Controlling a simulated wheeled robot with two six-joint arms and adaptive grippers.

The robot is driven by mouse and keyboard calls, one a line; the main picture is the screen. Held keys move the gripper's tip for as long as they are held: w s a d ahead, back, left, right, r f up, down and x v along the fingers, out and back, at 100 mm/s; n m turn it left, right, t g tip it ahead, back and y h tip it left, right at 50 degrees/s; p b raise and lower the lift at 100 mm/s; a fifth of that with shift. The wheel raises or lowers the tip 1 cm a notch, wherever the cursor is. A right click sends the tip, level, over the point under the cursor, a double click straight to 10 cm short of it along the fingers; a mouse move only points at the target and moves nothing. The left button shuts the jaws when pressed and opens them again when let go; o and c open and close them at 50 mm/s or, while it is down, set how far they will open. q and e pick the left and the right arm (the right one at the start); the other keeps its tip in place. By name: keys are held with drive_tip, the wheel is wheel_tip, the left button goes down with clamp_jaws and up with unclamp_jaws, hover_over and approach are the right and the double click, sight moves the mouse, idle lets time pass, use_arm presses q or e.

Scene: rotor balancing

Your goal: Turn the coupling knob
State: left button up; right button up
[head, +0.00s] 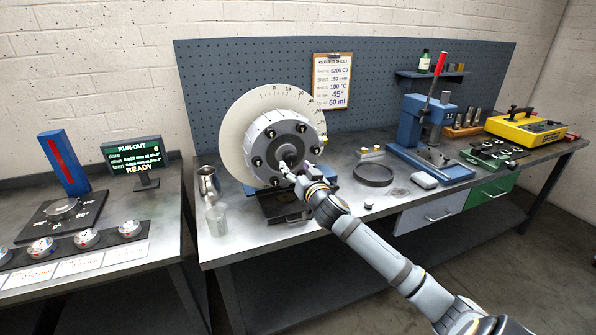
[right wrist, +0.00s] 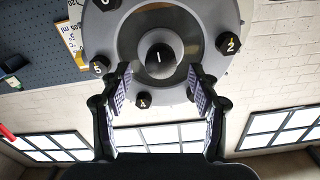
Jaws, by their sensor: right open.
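The coupling (head: 281,145) is a grey, round, bolted face in front of a white graduated disc (head: 240,122). The dark coupling knob sticks out at its centre and is partly hidden by my right gripper (head: 292,172) in the head view. In the right wrist view the knob (right wrist: 160,58) is a dark round end in the middle of the grey face, with numbered bolts around it. My left gripper is out of view.
A metal jug (head: 208,182) and a glass jar (head: 216,220) stand left of the coupling. A dark round tray (head: 373,175) and a blue press (head: 422,130) stand to its right. A screen (head: 134,158) on the left bench reads READY.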

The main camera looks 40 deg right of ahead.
drive_tip(key=shift+v, duration=1.85)
